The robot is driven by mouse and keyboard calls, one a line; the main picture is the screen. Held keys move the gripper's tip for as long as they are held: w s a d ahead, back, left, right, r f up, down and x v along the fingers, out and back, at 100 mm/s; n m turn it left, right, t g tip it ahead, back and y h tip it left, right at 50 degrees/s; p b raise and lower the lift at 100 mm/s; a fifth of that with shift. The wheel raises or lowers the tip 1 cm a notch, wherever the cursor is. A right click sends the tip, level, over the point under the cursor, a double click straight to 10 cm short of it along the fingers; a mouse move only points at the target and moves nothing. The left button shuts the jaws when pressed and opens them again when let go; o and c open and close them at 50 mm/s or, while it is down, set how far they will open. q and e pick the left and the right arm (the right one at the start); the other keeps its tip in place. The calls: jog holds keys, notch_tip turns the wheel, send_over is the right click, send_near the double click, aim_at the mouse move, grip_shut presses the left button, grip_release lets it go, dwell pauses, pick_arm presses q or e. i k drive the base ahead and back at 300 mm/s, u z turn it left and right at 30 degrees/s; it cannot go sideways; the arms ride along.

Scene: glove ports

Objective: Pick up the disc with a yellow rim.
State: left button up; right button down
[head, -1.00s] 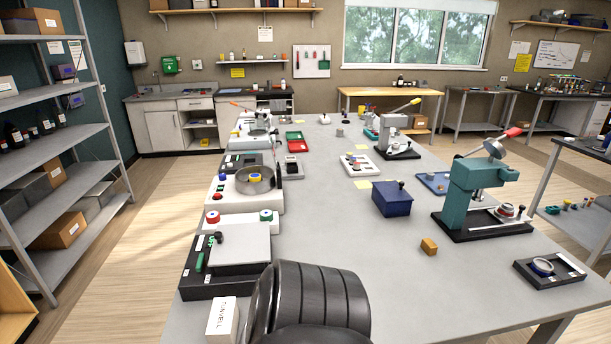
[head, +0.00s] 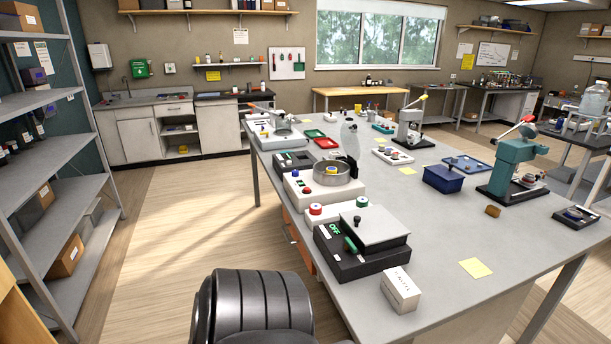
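A small yellow-edged piece (head: 331,171) with a blue top sits inside a round metal bowl (head: 345,176) on a white unit at the table's left side. It looks like the yellow-rimmed disc, but it is small and partly hidden by the bowl wall. A red-rimmed disc (head: 315,209) and a green-rimmed disc (head: 361,202) sit on the front of the same white unit. Neither gripper is in view.
A black-based scale-like device (head: 362,262) and a white box (head: 401,289) stand at the table's near left. A clear bottle (head: 350,138) stands behind the bowl. A blue box (head: 442,179) and a teal press (head: 508,172) stand farther right. The floor left of the table is open.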

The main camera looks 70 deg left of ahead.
aim_at(331, 170)
jog(key=u, duration=3.3)
jog(key=i, duration=3.05)
jog(key=z, duration=2.55)
